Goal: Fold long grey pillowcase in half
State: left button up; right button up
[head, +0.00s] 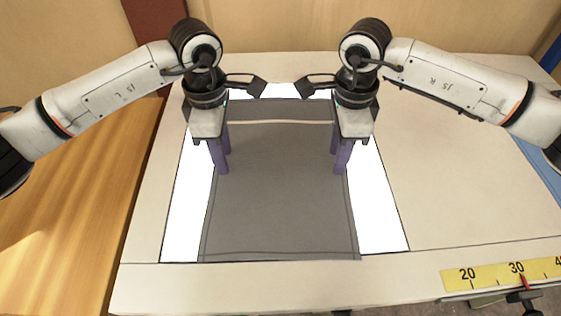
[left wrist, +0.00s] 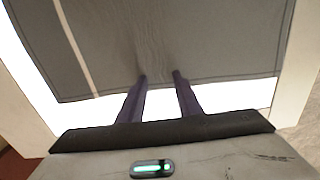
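The long grey pillowcase (head: 280,200) lies flat and spread out on a bright white panel (head: 378,215) on the table. A pale stripe crosses it near its far end, with a darker grey band beyond. My left gripper (head: 222,166) points down at the pillowcase's left edge. In the left wrist view its two purple fingers (left wrist: 160,77) stand apart, with tips at the pillowcase's edge (left wrist: 225,60) and small wrinkles running from between them. My right gripper (head: 342,166) points down at the right edge, its fingers apart. Whether cloth lies between the right fingers is hidden.
A yellow measuring strip (head: 490,274) lies along the table's front right edge. The pale tabletop (head: 450,190) is clear to the right. A wooden surface (head: 75,220) is at the left, and a tan wall stands behind.

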pick_arm(q)
grip_shut()
pick_arm(e)
grip_shut()
pick_arm(q)
jog(key=shift+f, duration=0.1)
pick_arm(e)
jog(key=shift+r, duration=0.1)
